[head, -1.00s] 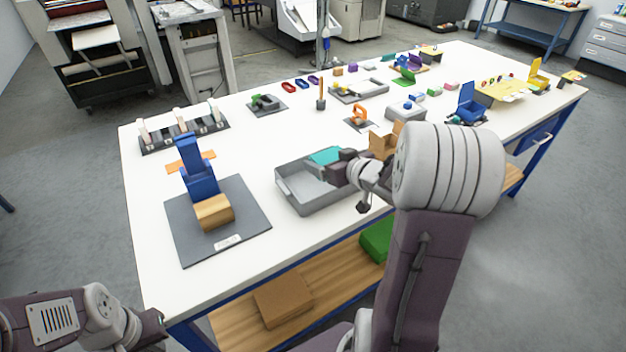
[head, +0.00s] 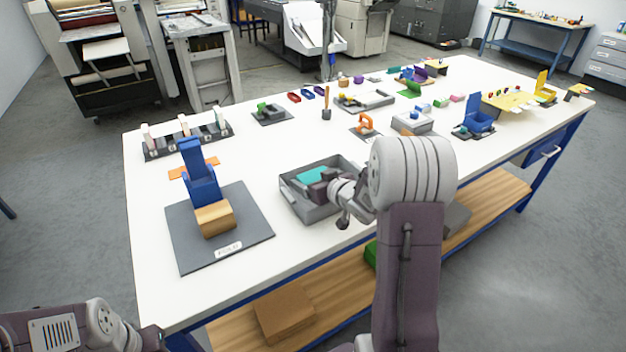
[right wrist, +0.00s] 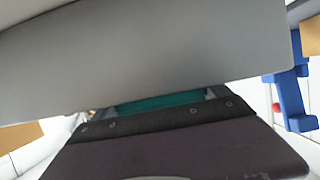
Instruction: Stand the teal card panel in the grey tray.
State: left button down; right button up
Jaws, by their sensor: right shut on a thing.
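The grey tray (head: 291,199) sits near the front edge of the white table. The teal card panel (head: 312,174) shows inside the tray's outline, partly hidden by my right gripper (head: 320,186). My right gripper is shut on the panel and reaches over the tray from the right. In the right wrist view a strip of the teal panel (right wrist: 165,103) shows beyond the dark gripper body; a large grey surface above hides much of the scene. I cannot tell whether the panel touches the tray floor. Of my left arm only links show, at lower left.
A dark grey mat (head: 250,240) with a blue stand (head: 203,186) and a tan block (head: 214,218) lies left of the tray. A slotted rack (head: 186,136) and an orange part on a plate (head: 366,123) stand farther back. White table is bare around the tray.

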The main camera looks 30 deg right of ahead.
jog(key=shift+f+b, duration=0.4)
jog(key=shift+f, duration=0.25)
jog(key=o, duration=1.1)
jog(key=shift+r, duration=0.1)
jog(key=shift+o, duration=0.2)
jog(key=shift+r, duration=0.1)
jog(key=shift+s+r+p, duration=0.15)
jog(key=shift+r+p, duration=0.5)
jog(key=shift+r, duration=0.1)
jog(key=p+v, duration=0.1)
jog(key=v, duration=1)
jog(key=shift+s, duration=0.35)
jog(key=shift+f, duration=0.15)
